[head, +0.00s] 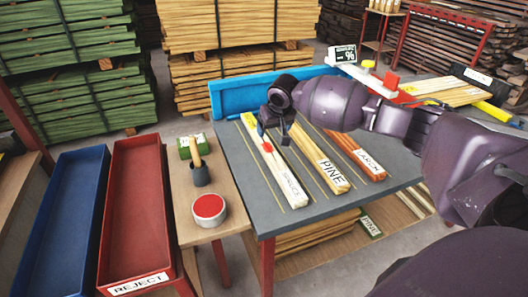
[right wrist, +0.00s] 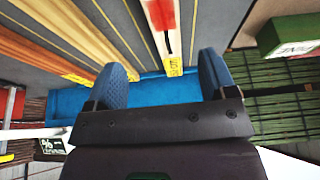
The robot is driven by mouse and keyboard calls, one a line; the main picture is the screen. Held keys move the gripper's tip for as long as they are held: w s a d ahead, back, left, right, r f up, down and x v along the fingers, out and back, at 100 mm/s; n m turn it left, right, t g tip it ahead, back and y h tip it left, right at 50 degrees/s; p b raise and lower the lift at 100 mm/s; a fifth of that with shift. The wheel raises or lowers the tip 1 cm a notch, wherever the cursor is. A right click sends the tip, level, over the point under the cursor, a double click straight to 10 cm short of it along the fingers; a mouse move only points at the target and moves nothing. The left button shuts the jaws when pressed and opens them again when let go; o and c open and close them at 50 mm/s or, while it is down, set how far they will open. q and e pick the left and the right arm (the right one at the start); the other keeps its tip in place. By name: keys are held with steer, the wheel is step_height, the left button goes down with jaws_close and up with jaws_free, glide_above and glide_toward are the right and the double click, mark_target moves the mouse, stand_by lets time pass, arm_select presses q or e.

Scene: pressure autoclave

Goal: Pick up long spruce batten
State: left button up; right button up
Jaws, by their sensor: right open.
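The long spruce batten (head: 275,169) is pale, with a SPRUCE label at its near end and a red mark along its top. It lies on the grey table top (head: 247,180), left of the PINE and LARCH battens. My right gripper (head: 273,132) is open over its far part. In the right wrist view the batten (right wrist: 160,22), with a yellow end tag, lies between and beyond the two blue fingertips of my right gripper (right wrist: 163,76). I see no contact with it. My left gripper is not in view.
The PINE batten (head: 315,158) and LARCH batten (head: 357,153) lie close to the right. A blue raised board (head: 245,92) stands along the back edge.

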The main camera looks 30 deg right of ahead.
mark_target(268, 148)
steer(key=b+x, duration=0.1)
steer(key=x, duration=0.3)
steer(key=shift+a+f, duration=0.15)
steer(key=shift+w+f, duration=0.25)
steer(key=shift+f, duration=0.4)
steer(key=x, duration=0.1)
steer(key=b+x, duration=0.2)
steer(key=x, duration=0.1)
steer(key=shift+s+a+f, duration=0.15)
steer(key=shift+s+f, duration=0.15)
steer(key=shift+s, duration=0.05)
steer(key=shift+w+f, duration=0.1)
steer(key=shift+f, duration=0.1)
steer(key=shift+r, duration=0.15)
steer(key=shift+c, duration=0.4)
steer(key=c, duration=1.1)
